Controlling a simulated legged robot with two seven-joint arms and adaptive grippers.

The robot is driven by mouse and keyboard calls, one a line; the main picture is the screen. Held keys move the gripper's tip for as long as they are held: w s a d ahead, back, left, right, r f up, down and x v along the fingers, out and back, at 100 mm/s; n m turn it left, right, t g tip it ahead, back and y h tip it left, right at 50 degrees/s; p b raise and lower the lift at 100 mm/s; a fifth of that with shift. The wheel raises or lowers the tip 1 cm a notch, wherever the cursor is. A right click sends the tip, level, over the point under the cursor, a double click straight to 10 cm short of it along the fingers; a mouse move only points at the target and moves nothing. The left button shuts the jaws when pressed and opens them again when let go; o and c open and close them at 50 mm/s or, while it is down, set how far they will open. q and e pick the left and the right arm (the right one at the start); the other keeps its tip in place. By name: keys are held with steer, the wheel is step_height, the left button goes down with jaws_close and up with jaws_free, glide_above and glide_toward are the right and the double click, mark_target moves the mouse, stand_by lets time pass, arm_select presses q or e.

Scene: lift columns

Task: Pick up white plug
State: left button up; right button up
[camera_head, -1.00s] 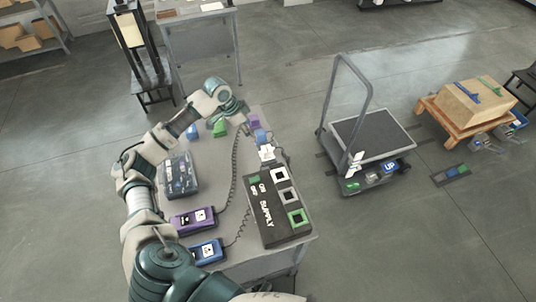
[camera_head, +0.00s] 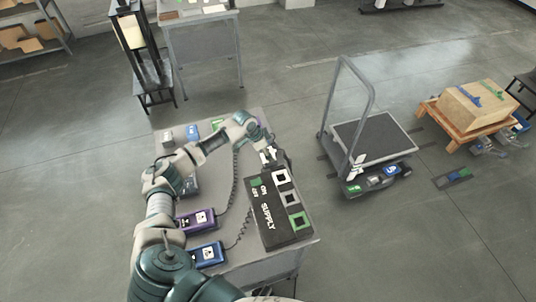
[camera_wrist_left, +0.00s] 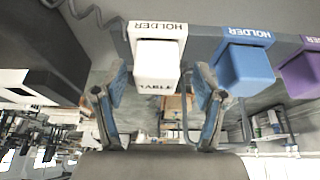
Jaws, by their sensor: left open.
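The white plug (camera_wrist_left: 157,68) sits in a white holder labelled HOLDER (camera_wrist_left: 158,31) at the centre of the left wrist view. My left gripper (camera_wrist_left: 160,82) is open, one finger on each side of the plug with gaps showing. No grip on it is visible. In the head view my left gripper (camera_head: 268,152) is at the table's right edge, beyond the supply box, and covers most of the white plug there. My right gripper is not in view.
A blue holder (camera_wrist_left: 242,60) and a purple holder (camera_wrist_left: 305,70) stand to the right of the white one. The black SUPPLY box (camera_head: 272,228) is close on the other side. Purple (camera_head: 196,221) and blue (camera_head: 207,254) devices with coiled cords lie on the table (camera_head: 225,180).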

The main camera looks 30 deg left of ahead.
arm_select(q)
steer(key=shift+w+d+f, duration=0.1)
steer(key=shift+f, duration=0.15)
steer(key=shift+d+r, duration=0.1)
steer(key=shift+c, duration=1.4)
steer(key=c, duration=0.9)
